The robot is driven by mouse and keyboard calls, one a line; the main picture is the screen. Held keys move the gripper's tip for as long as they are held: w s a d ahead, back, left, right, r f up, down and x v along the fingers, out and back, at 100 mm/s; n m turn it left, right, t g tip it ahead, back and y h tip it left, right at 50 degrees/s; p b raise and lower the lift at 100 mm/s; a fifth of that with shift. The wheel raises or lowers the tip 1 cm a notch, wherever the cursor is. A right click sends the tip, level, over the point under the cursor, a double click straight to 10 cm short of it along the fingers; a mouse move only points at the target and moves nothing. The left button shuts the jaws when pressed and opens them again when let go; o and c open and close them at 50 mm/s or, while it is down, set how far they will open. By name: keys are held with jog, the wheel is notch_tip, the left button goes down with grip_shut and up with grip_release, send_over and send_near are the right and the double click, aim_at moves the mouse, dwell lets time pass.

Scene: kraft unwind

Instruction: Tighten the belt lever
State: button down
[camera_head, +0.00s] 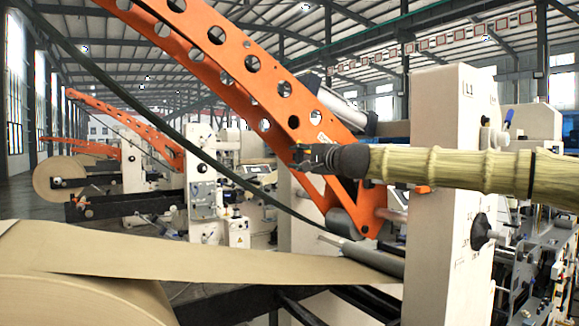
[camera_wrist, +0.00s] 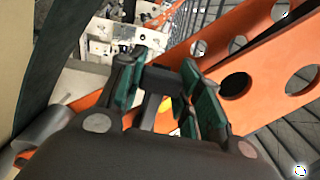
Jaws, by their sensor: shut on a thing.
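My gripper (camera_head: 302,157) reaches in from the right in the head view, in front of the lower part of a perforated orange arm (camera_head: 262,82). In the wrist view its green-padded fingers (camera_wrist: 165,78) are close together, with a dark piece between them. The jaws are shut on this piece, which I take to be the belt lever; its outline is mostly hidden by the fingers. A dark green belt (camera_head: 128,82) slants from the upper left down to the roller region below my gripper. It also shows as a dark band at the left of the wrist view (camera_wrist: 48,62).
A cream machine column (camera_head: 440,150) stands close behind my forearm, with a black knob (camera_head: 481,232) on its side. A brown paper web (camera_head: 200,252) runs from a large roll (camera_head: 80,300) to a grey roller (camera_head: 375,258). Similar machines stand farther back left.

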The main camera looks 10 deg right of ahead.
aim_at(299, 142)
jog(key=r+m, duration=0.1)
jog(key=m, duration=0.1)
jog(key=r+m+p, duration=0.1)
jog(key=r+m, duration=0.1)
jog(key=shift+w+d+r, duration=0.1)
jog(key=shift+w+d, duration=0.05)
jog(key=shift+d, duration=0.2)
jog(key=shift+w+d+r+m, duration=0.1)
jog(key=shift+d+r+m, duration=0.1)
jog(key=shift+r+m, duration=0.25)
jog(key=shift+w+d+r+m, duration=0.1)
jog(key=shift+d+r+m, duration=0.1)
jog(key=shift+m, duration=0.45)
jog(key=c, duration=1)
grip_release()
jog(key=shift+o, duration=0.2)
jog(key=shift+d, duration=0.1)
jog(key=shift+s, duration=0.1)
jog(key=v, duration=1.2)
